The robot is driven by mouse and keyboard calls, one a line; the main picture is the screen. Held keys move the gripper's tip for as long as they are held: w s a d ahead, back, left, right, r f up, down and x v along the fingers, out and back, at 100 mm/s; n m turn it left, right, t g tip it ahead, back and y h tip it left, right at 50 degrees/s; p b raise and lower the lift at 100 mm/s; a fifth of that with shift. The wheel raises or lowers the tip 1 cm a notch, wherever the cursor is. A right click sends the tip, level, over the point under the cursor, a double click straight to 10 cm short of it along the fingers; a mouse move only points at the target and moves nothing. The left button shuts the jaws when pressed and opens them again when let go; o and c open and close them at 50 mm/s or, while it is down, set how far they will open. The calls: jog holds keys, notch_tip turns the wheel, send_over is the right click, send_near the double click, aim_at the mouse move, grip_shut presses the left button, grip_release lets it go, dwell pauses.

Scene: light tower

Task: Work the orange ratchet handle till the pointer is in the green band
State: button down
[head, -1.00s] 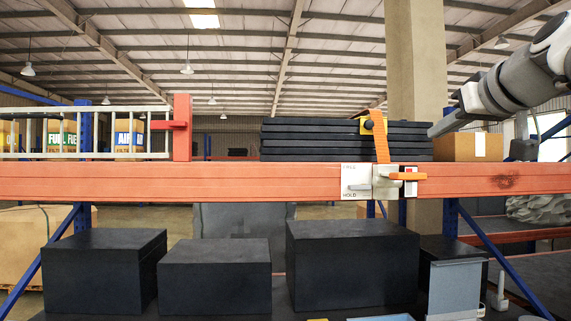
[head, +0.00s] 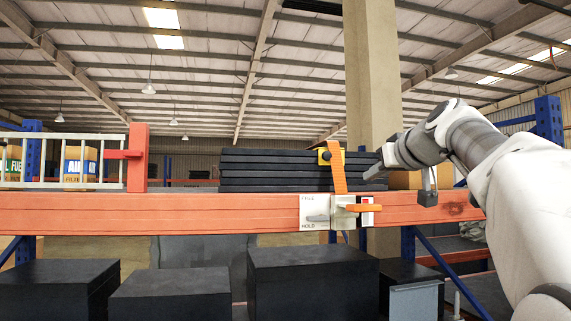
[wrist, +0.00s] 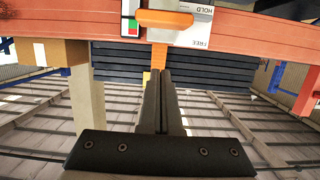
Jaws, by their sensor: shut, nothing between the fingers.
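The orange ratchet handle (head: 364,208) sticks out to the right from a pale ratchet body (head: 343,212) on the orange beam. In the wrist view the handle (wrist: 163,18) lies crosswise beyond my fingertips. An orange strap (head: 338,175) rises from the ratchet over the black stack. A small gauge (head: 367,218) with white and red shows behind the handle; the wrist view shows green on it (wrist: 130,25). I cannot make out the pointer. A FREE/HOLD plate (head: 313,203) with a grey lever (head: 318,218) is at left. My gripper (head: 370,174) is shut and empty, right of the strap, apart from the handle.
The orange beam (head: 220,212) crosses the view. A stack of black slabs (head: 270,168) sits behind it, with a yellow strap fitting (head: 326,157) at its upper right. Black boxes (head: 315,280) stand below. A cardboard box (head: 405,180) is behind my gripper.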

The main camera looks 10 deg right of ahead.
aim_at(356, 207)
jog(key=w+f, duration=0.2)
jog(key=shift+w+f, duration=0.3)
jog(key=shift+f, duration=0.1)
jog(key=shift+s+f, duration=0.1)
jog(key=shift+f, duration=0.8)
jog(key=shift+f+b, duration=0.2)
jog(key=shift+b, duration=0.3)
jog(key=shift+f+t+b, duration=0.2)
jog(key=shift+t+b, duration=0.1)
jog(key=shift+b, duration=0.75)
